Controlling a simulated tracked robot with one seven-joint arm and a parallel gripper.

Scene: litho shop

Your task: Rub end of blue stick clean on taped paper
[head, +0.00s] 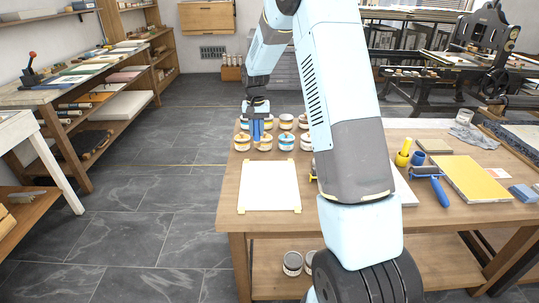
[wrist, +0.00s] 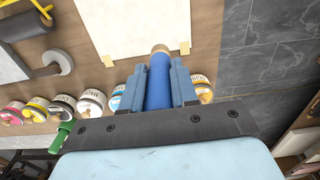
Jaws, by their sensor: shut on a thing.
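The white paper (head: 270,187) lies flat on the wooden table, with yellowish tape at its corners. In the wrist view the paper (wrist: 135,25) fills the upper middle. My gripper (head: 257,138) is beyond the paper's far edge, above the rows of cans. In the wrist view my gripper (wrist: 158,88) is shut on the blue stick (wrist: 158,84), which sits between both fingers. The stick's end is tan and points toward the paper's edge. I see no contact between the end and the paper. The end's far face is hidden.
Several ink cans (head: 265,142) stand beyond the paper, beneath my gripper. To the right are a blue-handled roller (head: 438,188), a yellow slab (head: 472,178) and a yellow-handled tool (head: 403,153). The table's left edge is close to the paper, with open floor beyond.

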